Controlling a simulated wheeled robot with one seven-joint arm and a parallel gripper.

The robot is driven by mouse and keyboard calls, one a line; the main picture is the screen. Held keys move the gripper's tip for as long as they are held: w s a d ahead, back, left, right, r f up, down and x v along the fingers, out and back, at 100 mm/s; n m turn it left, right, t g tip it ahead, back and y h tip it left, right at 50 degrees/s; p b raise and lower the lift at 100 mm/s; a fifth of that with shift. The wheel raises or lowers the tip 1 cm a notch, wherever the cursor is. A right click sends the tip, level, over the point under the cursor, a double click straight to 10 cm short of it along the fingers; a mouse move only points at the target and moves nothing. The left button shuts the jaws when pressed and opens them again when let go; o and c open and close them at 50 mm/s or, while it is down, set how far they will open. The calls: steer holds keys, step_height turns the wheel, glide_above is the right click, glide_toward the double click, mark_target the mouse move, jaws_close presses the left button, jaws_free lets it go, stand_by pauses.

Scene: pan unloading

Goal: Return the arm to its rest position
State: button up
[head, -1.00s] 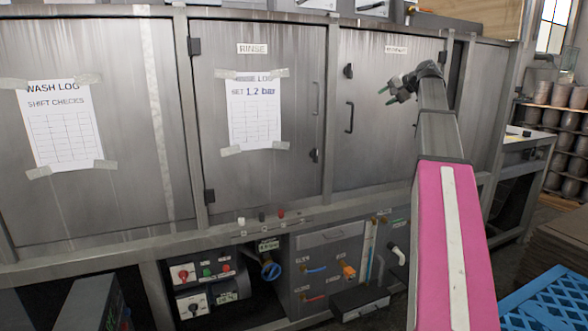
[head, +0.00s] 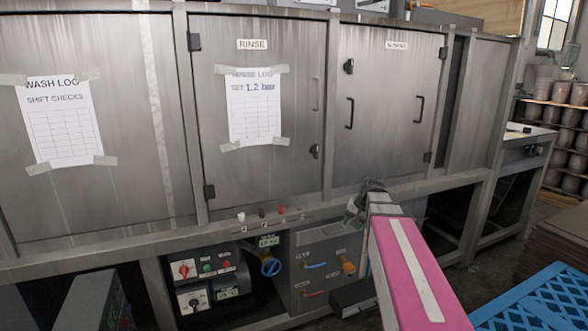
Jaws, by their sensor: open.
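My arm, with its pink link (head: 415,270) and white stripe, reaches up from the lower right in the head view. It ends low in front of the washer's lower frame, below the right-hand door. My gripper (head: 355,205) shows small and dark at the arm's far end, partly hidden behind my own links. I see nothing held in it. The fingertips are hard to make out, and I cannot tell how far they are from the frame behind.
The steel washer has a rinse door (head: 262,180) and a right-hand door (head: 385,130), both shut. Below are a switch panel (head: 207,281) and a blue valve knob (head: 271,267). A blue plastic crate (head: 540,300) stands at lower right. Stacked pots (head: 570,115) fill shelves behind.

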steer(key=s+a+f+n+g+h, duration=0.1)
steer(key=s+a+f, duration=0.1)
steer(key=s+f, duration=0.6)
steer(key=s+a+f+n+g+h, duration=0.1)
steer(key=s+f+n+g+h, duration=0.1)
steer(key=s+f, duration=0.6)
steer(key=shift+s+a, duration=0.35)
steer(key=shift+s, duration=0.75)
steer(key=shift+f, duration=0.1)
